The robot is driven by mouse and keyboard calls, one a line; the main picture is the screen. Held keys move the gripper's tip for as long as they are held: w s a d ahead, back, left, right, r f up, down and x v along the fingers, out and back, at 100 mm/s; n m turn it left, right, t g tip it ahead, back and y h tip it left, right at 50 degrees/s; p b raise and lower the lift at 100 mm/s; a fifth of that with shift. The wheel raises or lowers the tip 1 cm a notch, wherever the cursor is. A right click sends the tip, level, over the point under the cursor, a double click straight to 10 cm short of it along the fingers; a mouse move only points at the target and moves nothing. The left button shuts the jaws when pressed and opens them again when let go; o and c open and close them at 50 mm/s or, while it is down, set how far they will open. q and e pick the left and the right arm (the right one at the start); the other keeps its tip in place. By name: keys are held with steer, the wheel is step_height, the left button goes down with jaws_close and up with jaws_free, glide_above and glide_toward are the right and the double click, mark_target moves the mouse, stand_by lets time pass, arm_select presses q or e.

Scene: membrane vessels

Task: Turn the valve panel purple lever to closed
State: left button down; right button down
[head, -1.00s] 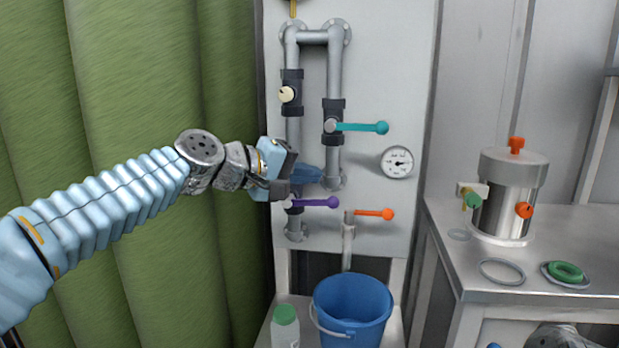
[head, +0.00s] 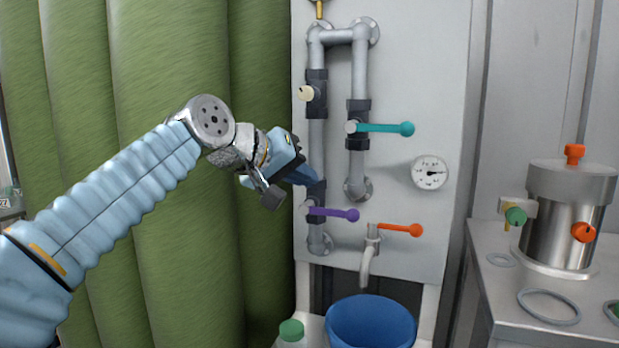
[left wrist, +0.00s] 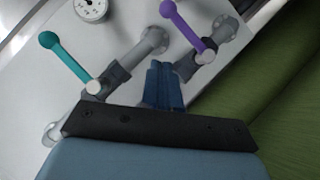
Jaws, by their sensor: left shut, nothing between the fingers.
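The purple lever (head: 334,213) sits on a dark valve body low on the left pipe of the valve panel (head: 400,75). It points right, across the vertical pipe, with its ball end dipping slightly. It also shows in the left wrist view (left wrist: 181,23), beyond the fingers and to their right. My left gripper (head: 308,178) is just above and left of the lever, in front of the pipe. Its blue fingers (left wrist: 163,85) are together with nothing between them. In the wrist view they appear apart from the lever. My right gripper is not in view.
A blue bucket (head: 370,325) stands below. A steel vessel (head: 562,220) is at right, a green curtain (head: 180,60) at left.

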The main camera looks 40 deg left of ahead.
mark_target(348, 212)
arm_select(q)
steer(key=w+d+f, duration=0.3)
steer(key=w+f, duration=0.2)
steer(key=w, duration=0.1)
steer(key=shift+w+f+b, duration=0.15)
steer(key=shift+f+b, duration=0.15)
steer(key=shift+w+d+f+b, duration=0.1)
steer(key=shift+d+f+b, duration=0.25)
steer(key=shift+f+b, duration=0.35)
steer(key=shift+f, duration=0.1)
